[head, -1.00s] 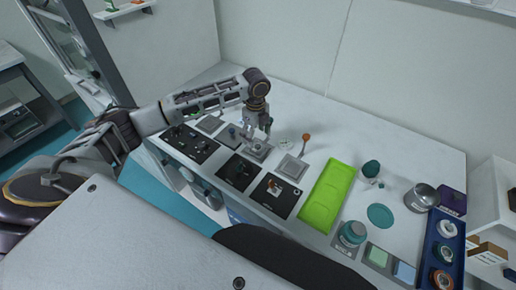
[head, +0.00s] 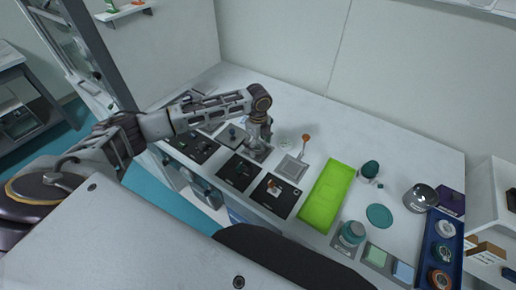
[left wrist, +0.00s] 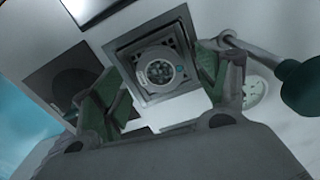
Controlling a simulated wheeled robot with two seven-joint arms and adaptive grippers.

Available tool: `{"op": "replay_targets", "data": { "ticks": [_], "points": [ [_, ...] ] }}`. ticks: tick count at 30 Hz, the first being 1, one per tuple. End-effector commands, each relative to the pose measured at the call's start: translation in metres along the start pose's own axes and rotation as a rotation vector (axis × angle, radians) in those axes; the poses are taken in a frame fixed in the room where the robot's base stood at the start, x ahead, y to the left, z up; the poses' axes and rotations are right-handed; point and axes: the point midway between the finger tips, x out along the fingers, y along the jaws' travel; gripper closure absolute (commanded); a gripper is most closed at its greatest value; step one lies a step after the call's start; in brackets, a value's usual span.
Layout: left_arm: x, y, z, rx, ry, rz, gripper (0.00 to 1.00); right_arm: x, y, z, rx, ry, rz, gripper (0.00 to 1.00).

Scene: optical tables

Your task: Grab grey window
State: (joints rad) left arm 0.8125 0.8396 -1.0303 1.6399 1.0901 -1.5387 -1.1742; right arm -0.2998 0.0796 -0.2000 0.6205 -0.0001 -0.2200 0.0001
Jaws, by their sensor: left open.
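My left gripper (head: 257,139) is open and points down over a small grey square base (head: 262,155) on the white table. In the left wrist view, a grey round piece with a dark, patterned centre, which looks like the grey window (left wrist: 160,74), sits on a square grey mount. The green-padded fingers of the left gripper (left wrist: 165,88) stand on either side of it, apart from each other. I cannot tell whether they touch it. In the head view the piece is mostly hidden by the fingers. My right gripper is not in view.
Black panels (head: 239,172) line the table's front edge. A lime green tray (head: 326,197) lies farther right. A blue rack (head: 434,240) sits at the right end. The back of the table is clear.

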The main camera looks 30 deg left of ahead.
Motion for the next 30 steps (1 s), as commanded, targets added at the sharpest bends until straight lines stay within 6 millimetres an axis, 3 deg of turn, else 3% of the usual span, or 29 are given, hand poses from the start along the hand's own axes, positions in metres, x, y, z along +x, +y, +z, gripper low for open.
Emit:
{"op": "replay_targets", "data": {
  "ticks": [6, 19, 30],
  "points": [
    [0.0105, 0.0, -0.0001, 0.001, 0.0, -0.001, 0.26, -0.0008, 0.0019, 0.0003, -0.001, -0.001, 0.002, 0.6],
    [0.0104, 0.0, 0.0001, 0.001, -0.001, -0.002, 0.27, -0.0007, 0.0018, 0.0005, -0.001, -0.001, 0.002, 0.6],
    [0.0103, 0.0, 0.0002, 0.001, -0.001, -0.002, 0.75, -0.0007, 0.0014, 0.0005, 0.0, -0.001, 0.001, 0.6]
  ]
}}
